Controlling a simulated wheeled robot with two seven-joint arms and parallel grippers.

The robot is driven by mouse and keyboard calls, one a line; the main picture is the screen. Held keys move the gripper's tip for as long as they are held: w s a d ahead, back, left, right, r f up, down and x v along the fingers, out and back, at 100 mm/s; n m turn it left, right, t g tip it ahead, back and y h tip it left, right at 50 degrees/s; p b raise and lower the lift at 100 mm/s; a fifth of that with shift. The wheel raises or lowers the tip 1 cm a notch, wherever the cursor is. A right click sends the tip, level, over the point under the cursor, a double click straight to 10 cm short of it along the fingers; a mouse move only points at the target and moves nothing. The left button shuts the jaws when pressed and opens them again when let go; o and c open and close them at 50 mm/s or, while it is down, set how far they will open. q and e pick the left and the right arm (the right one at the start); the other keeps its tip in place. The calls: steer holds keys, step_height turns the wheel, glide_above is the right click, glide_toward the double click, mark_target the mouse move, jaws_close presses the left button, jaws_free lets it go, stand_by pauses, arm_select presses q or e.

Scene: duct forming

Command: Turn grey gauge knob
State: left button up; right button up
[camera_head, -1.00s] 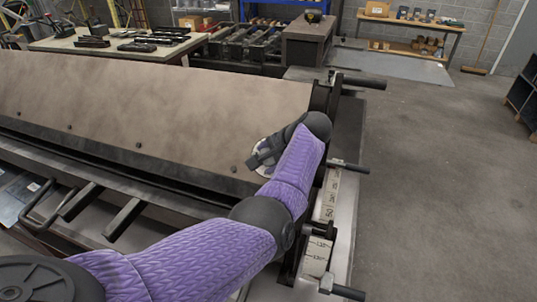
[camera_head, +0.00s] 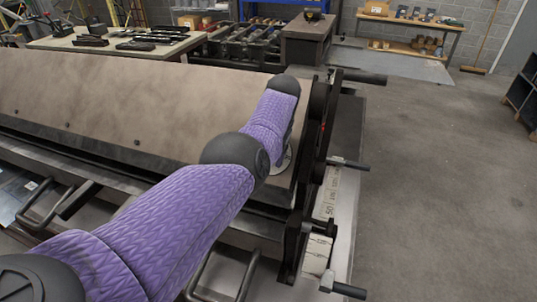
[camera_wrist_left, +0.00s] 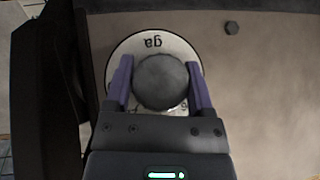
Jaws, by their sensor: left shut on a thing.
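The grey gauge knob (camera_wrist_left: 162,84) is round and sits in the middle of a white dial (camera_wrist_left: 180,46) with dark lettering, seen in the left wrist view. My left gripper (camera_wrist_left: 159,72) is shut on the knob, with one purple finger on each side of it. In the head view only a sliver of the dial (camera_head: 285,158) shows beside my purple left forearm, near the right end of the tan sheet panel. My right gripper is not in view.
The tan panel (camera_head: 110,100) of the forming machine spreads left of the gauge. A black end frame with handles, including the upper handle (camera_head: 365,78), stands just right of the arm. The floor (camera_head: 440,190) at right is clear.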

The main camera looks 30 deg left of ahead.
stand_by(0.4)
arm_select(q)
steer(key=o, duration=1.2)
steer(key=r, duration=0.3)
steer(key=d+r, duration=0.1)
steer(key=r, duration=0.5)
steer(key=shift+w+d+r, duration=0.15)
steer(key=shift+d+r, duration=0.05)
steer(key=shift+r, duration=0.15)
